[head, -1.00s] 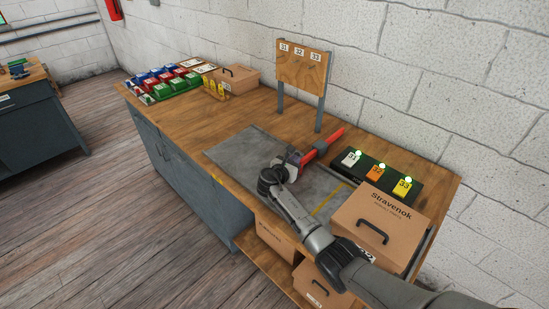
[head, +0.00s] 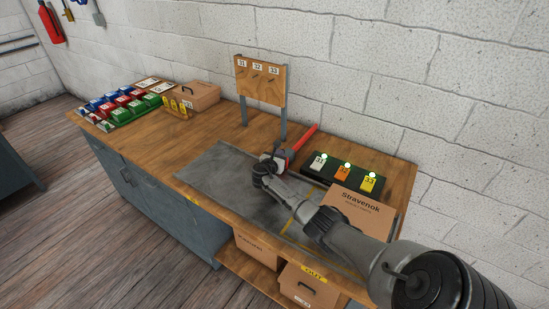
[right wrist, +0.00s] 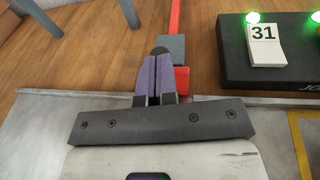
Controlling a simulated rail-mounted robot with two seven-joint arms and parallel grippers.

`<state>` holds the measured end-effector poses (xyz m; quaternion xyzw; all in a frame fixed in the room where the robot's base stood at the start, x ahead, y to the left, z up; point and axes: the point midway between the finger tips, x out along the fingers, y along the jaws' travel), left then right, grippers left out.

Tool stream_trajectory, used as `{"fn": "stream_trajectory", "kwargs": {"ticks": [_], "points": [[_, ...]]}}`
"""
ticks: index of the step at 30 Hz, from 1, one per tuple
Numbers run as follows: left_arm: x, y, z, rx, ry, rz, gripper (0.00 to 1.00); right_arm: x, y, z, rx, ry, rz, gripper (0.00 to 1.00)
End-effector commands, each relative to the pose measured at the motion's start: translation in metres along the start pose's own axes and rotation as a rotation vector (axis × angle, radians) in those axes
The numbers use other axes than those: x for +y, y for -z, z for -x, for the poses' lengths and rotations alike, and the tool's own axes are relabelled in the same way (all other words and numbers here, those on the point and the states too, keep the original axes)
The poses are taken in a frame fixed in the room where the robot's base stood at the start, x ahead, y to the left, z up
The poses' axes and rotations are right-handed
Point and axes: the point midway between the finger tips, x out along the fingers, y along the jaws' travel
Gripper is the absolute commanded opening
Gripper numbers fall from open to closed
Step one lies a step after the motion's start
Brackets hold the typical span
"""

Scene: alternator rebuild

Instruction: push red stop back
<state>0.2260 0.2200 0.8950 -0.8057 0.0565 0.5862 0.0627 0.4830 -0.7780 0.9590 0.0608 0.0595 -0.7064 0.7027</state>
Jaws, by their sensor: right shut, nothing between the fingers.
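My right gripper (head: 279,160) is shut and empty at the near end of the stop. In the right wrist view its purple fingers (right wrist: 159,58) are together, right beside the grey block and red piece. I cannot tell whether they touch. My left gripper is out of view.
A black tray with numbered tags (head: 316,182) and green lights stands right of the stop. A Stravenok carton (head: 372,208) stands at the front right. A pegboard stand (head: 260,83) rises behind. The left part of the grey mat (head: 215,172) is clear.

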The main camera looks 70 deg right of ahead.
Motion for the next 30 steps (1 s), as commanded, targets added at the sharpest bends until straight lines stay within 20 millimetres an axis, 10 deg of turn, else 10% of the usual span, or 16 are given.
{"fn": "stream_trajectory", "kwargs": {"ticks": [14, 30], "points": [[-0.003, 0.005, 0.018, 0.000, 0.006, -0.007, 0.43, -0.001, -0.002, 0.013, 0.005, 0.002, 0.004, 0.00], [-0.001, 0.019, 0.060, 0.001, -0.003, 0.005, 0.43, 0.003, 0.002, 0.108, 0.004, -0.003, -0.001, 0.00]]}}
